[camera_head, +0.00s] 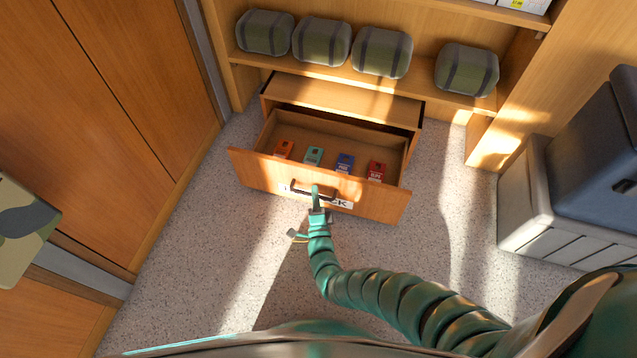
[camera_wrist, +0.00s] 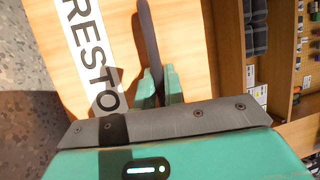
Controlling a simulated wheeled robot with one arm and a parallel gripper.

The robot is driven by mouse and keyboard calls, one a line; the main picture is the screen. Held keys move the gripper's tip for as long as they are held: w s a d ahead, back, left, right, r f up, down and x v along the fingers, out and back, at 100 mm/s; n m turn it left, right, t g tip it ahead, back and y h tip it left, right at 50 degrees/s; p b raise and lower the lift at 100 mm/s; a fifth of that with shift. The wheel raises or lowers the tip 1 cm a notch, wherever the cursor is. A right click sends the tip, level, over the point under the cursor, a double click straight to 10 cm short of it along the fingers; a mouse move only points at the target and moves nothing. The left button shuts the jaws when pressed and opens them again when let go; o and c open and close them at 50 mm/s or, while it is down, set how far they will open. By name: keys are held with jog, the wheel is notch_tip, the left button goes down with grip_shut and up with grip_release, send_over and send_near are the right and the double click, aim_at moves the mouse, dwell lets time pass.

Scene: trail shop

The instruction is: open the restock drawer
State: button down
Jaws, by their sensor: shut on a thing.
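The restock drawer (camera_head: 250,168) is pulled out from its low wooden cabinet (camera_head: 345,97). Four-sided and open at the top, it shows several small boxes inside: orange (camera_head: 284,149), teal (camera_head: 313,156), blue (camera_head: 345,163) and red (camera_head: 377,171). Its front has a dark bar handle (camera_head: 300,188) and a white label, partly hidden by my gripper. My gripper (camera_head: 315,192) is shut on the handle. In the wrist view the green fingers (camera_wrist: 158,87) close around the dark handle (camera_wrist: 150,40), beside the label (camera_wrist: 88,40) reading "RESTO".
Several green rolled packs (camera_head: 322,42) sit on the shelf above the drawer. A grey crate (camera_head: 535,215) with a dark blue box (camera_head: 600,150) stands at the right. Wooden panels (camera_head: 110,90) line the left. Speckled floor in front of the drawer is clear apart from my arm.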

jog(key=shift+s+a, duration=0.15)
jog(key=shift+s, duration=0.2)
jog(key=c, duration=1.8)
grip_release()
